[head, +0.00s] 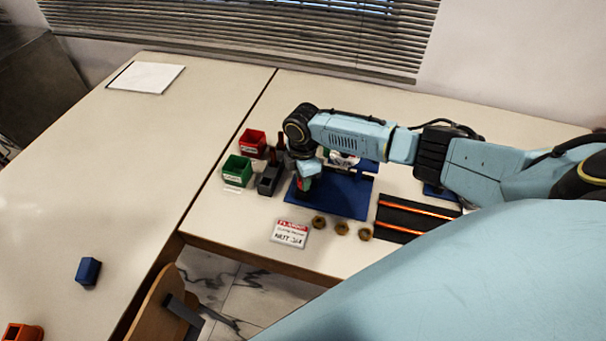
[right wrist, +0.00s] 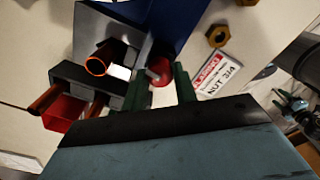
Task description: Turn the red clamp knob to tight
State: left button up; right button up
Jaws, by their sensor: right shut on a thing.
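The red clamp knob (right wrist: 160,70) shows in the right wrist view between the two green fingers of my right gripper (right wrist: 157,88). The gripper is shut on it. A small pale pin or bar lies at the knob's left side. In the head view my right gripper (head: 304,184) points down at the left part of the blue base plate (head: 345,206), with a little red showing at its fingers. My own arm hides much of the rig behind it. I cannot tell how far the knob is turned. My left gripper is not in view.
Left of the plate stand a grey holder (head: 269,182), a red bin (head: 252,142) and a green bin (head: 237,172). In front are a label card (head: 290,232) and brass nuts (head: 341,228). A black tray (head: 400,219) with orange rods lies right. The left table is mostly clear.

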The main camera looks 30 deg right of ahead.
jog(key=m+p, duration=0.3)
jog(key=shift+r, duration=0.2)
jog(key=m+p, duration=0.2)
jog(key=m, duration=0.3)
jog(key=shift+p, duration=0.4)
jog(key=m+p, duration=0.2)
jog(key=m, duration=0.2)
jog(key=m+p, duration=0.1)
jog(key=m, duration=0.3)
jog(key=shift+f, duration=0.15)
jog(key=shift+m+p, duration=0.3)
jog(key=shift+m, duration=0.2)
jog(key=o, duration=0.7)
